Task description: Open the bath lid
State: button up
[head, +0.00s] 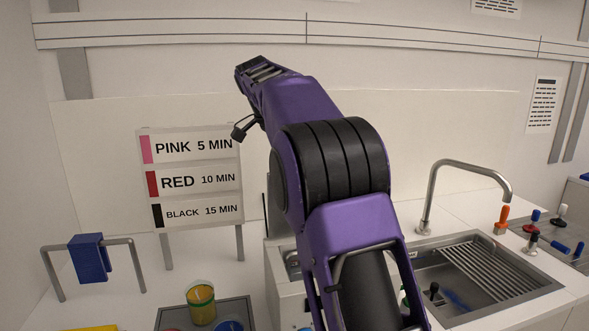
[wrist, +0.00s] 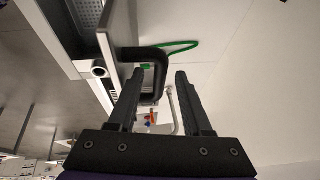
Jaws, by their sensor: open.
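The bath (head: 285,303) is a pale box at the centre of the head view, largely covered by my arm. Part of its steel inside (head: 291,264) shows. A grey panel, which looks like the bath lid (head: 274,205), stands raised behind my arm. In the wrist view the lid (wrist: 119,35) is on the left, seen nearly edge-on, with a perforated steel inside (wrist: 88,12) beyond it. Its black handle (wrist: 160,58) sticks out from it. My gripper (wrist: 160,73) is open, with the handle's outer bar between or just beyond its fingertips; contact is unclear.
A sign board (head: 190,178) stands left of the bath. A sink (head: 470,285) with a tall tap (head: 430,198) lies right. A green loop (wrist: 180,47) shows behind the handle.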

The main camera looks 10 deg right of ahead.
jog(key=v, duration=0.7)
jog(key=shift+a+r, duration=0.1)
